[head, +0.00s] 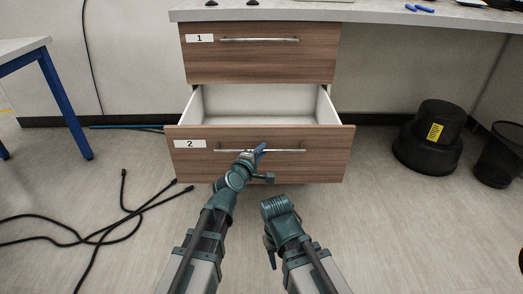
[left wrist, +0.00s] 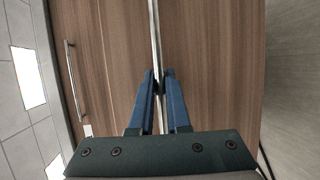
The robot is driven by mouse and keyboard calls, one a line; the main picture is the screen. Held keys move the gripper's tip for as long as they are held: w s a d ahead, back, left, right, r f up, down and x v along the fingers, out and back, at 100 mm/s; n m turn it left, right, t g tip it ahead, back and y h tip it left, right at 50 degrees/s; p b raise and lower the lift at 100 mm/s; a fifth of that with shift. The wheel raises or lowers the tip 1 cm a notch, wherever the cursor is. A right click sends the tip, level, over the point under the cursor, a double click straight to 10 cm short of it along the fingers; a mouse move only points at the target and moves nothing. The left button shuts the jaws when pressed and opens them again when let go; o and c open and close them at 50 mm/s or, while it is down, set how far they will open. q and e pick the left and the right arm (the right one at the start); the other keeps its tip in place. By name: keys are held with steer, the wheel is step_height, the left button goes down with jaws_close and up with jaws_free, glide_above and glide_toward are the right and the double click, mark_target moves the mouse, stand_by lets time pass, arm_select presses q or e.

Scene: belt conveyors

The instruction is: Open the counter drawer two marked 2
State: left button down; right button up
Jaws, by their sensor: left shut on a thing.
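Drawer two (head: 220,163) has a wood-look front with a white label 2 (head: 190,143). It is pulled out, and its white empty interior (head: 260,103) shows in the head view. My left gripper (head: 260,150) is shut on the drawer's bar handle (head: 290,150). In the left wrist view the blue fingers (left wrist: 159,85) sit on either side of the metal handle (left wrist: 154,40). My right arm (head: 285,225) is in front of and below the drawer; its fingertips cannot be made out clearly.
Drawer one (head: 260,62), with label 1 (head: 199,38), is shut above under the counter top (head: 300,12). Black cables (head: 120,225) lie on the floor at left. A black stepped stool (head: 430,140) and a dark bin (head: 498,158) stand at right.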

arm_select(q)
steer(key=c, duration=0.9)
jaws_free()
